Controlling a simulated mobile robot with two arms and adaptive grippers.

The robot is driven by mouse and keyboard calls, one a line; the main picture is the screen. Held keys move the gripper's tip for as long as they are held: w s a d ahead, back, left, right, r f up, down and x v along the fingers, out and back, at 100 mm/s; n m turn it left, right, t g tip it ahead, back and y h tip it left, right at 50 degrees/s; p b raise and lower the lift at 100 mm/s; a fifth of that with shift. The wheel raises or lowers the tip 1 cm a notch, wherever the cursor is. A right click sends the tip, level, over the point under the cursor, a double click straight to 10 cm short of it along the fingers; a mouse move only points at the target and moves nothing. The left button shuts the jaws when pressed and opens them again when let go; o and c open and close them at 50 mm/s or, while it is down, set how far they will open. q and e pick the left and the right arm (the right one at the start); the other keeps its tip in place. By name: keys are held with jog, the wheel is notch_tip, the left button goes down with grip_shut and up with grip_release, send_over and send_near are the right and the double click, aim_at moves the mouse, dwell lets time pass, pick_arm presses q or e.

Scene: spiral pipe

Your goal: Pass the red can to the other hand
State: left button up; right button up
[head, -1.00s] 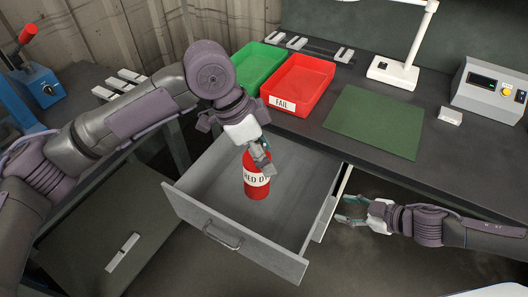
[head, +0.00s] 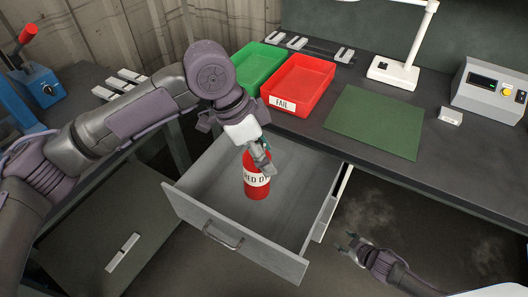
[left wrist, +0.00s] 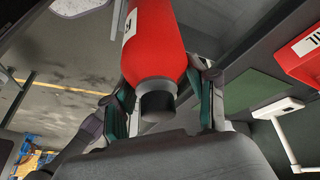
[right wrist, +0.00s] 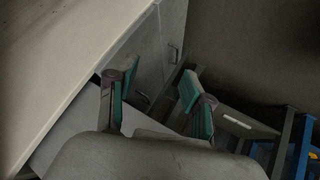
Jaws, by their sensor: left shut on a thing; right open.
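The red can (head: 257,186) has a white label and stands upright in or just above the open grey drawer (head: 290,262); I cannot tell if it touches the drawer floor. My left gripper (head: 262,160) is shut on its upper part from above. In the left wrist view the can's red body and dark cap (left wrist: 157,100) sit between the green-padded fingers. My right gripper (head: 350,244) is open and empty, right of the drawer and below the bench edge. The right wrist view shows its fingers (right wrist: 155,95) apart with nothing between them.
The bench (head: 430,165) holds a red FAIL tray (head: 322,75), a green tray (head: 240,66), a green mat (head: 375,122), a white lamp base (head: 392,73) and a control box (head: 490,92). The drawer's right wall (head: 322,215) lies between the can and my right gripper.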

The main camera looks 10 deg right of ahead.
jog(key=s+a+f+m+g, duration=0.2)
jog(key=s+f, duration=0.4)
jog(key=s, duration=0.5)
jog(key=s+a+f+m+g+h, duration=0.1)
jog(key=s+f, duration=0.5)
jog(key=s, duration=0.6)
jog(key=s+a+f+m+g+h, duration=0.1)
jog(key=s+a+f+m+g, duration=0.2)
jog(key=s, duration=0.8)
notch_tip(320, 180, down, 4)
jog(key=a+g, duration=0.1)
jog(key=a, duration=0.1)
jog(key=shift+s+a+r+g, duration=0.25)
jog(key=shift+s+a+g, duration=0.1)
jog(key=shift+g, duration=0.05)
